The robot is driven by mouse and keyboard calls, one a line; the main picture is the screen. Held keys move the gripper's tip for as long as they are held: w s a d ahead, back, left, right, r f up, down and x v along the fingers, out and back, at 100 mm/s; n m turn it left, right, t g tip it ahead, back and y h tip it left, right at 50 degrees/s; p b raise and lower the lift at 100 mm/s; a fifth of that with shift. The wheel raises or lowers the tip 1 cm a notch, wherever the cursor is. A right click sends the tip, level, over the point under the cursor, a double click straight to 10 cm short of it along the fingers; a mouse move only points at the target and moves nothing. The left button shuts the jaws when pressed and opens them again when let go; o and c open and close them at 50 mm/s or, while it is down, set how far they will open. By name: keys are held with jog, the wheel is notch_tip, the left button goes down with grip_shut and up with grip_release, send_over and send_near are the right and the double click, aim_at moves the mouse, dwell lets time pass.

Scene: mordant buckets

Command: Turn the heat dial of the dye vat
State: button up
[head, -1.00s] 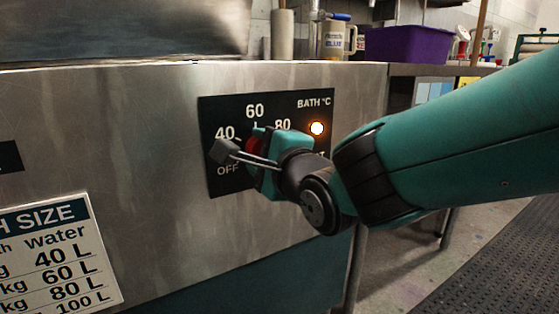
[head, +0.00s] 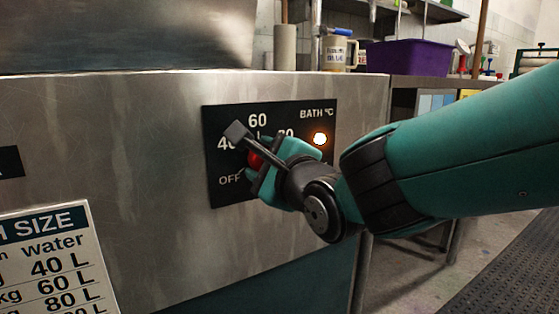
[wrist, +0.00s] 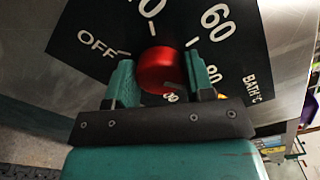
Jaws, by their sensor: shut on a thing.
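The heat dial is a red round knob (head: 255,158) on the black BATH °C panel (head: 222,190) of the steel dye vat (head: 110,140). In the wrist view the red knob (wrist: 158,70) sits between the two teal fingers of my gripper (wrist: 160,78). My gripper (head: 264,165) is shut on the knob from its two sides. The panel reads OFF, 40, 60 and 80, partly covered by my gripper in the head view. Which mark the knob points to cannot be told. An orange lamp (head: 319,138) on the panel is lit.
A batch size chart (head: 60,262) is on the vat's front at lower left. A purple tub (head: 408,56) and a mug (head: 336,54) stand on the bench behind. A dark ribbed mat (head: 505,262) lies on the floor at right.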

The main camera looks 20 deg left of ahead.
jog(key=o, duration=0.9)
jog(key=shift+d, duration=0.15)
jog(key=p+v, duration=0.2)
jog(key=v, duration=1.5)
jog(key=shift+s, duration=0.2)
